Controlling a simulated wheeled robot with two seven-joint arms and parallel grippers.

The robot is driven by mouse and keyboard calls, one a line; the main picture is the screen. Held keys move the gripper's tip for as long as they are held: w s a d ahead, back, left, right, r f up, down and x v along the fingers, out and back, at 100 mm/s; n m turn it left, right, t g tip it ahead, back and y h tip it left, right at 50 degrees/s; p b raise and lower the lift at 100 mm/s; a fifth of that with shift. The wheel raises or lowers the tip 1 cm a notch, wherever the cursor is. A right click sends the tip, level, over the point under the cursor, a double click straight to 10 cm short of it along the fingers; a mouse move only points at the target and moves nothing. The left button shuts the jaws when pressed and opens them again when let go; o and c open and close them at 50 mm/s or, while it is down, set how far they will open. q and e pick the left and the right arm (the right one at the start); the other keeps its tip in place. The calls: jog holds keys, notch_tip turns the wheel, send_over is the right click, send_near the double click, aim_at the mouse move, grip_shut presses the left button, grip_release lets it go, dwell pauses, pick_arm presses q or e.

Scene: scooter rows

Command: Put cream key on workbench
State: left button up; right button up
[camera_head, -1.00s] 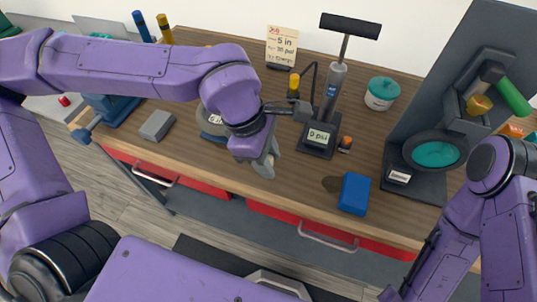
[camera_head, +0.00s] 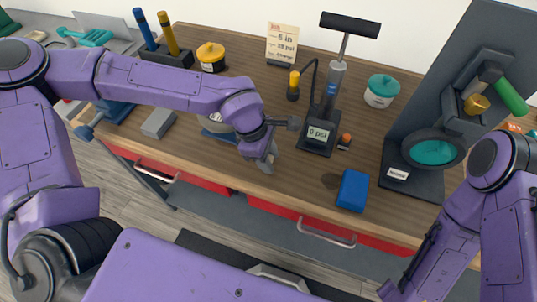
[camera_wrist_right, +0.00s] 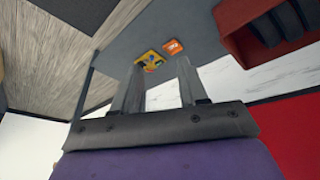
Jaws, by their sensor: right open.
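A small cream-coloured object (camera_head: 38,35) lies on a pale surface at the far upper left in the head view; it is too small to tell for sure that it is the cream key. The wooden workbench (camera_head: 290,190) spans the middle. My left gripper (camera_head: 268,160) points down over the bench's front part, left of the pump; its fingers are small and partly hidden, and I see nothing clearly held. My right gripper (camera_wrist_right: 158,85) is open and empty in the right wrist view, its fingers apart. In the head view it is not clearly visible.
On the bench stand a pump with a gauge (camera_head: 318,135), a teal-lidded jar (camera_head: 381,91), a yellow-lidded jar (camera_head: 211,57), a blue block (camera_head: 353,190), a grey block (camera_head: 158,124) and a dark upright stand (camera_head: 430,110) with a wheel. Red drawers (camera_head: 285,212) run below the front edge.

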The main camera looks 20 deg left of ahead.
pick_arm(q)
jog(key=o, duration=0.3)
jog(key=shift+w, duration=0.1)
jog(key=v, duration=1.2)
jog(key=shift+r, duration=0.2)
